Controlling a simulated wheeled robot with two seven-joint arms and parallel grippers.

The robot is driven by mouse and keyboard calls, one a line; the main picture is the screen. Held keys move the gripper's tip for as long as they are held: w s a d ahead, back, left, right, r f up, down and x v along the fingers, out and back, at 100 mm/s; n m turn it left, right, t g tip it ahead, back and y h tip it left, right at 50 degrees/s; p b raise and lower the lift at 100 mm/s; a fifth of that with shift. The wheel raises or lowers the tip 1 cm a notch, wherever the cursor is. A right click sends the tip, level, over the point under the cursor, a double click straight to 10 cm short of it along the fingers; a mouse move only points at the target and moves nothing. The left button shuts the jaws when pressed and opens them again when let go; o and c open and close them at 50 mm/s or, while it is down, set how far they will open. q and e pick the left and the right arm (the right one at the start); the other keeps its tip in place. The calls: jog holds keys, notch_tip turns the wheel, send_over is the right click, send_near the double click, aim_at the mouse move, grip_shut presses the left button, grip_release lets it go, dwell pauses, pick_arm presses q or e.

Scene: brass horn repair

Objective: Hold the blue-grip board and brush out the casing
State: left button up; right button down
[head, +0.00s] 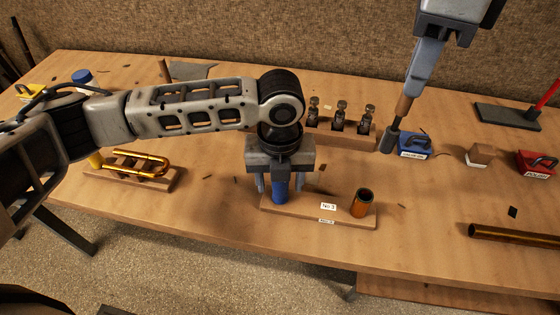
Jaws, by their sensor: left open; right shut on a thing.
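The board (318,213) lies near the table's front edge, with a white "No 3" label. A blue grip (279,191) stands upright at its left end. An open-topped copper-coloured casing (362,204) stands at its right end. My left gripper (279,185) points down over the blue grip, its open fingers on either side of it; I cannot tell whether they touch it. My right gripper (414,88) is shut on the wooden handle of a brush (391,136), whose dark head hangs down above the table, behind and to the right of the casing.
A rack of several valves (340,124) stands behind the board. A blue labelled block (414,146) and a red one (537,164) are at right. A brass tube (515,236) lies at front right. Bent brass tubing on a stand (135,166) is at left.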

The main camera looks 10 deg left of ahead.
pick_arm(q)
jog(key=shift+f, duration=0.9)
jog(key=shift+c, duration=0.3)
grip_shut()
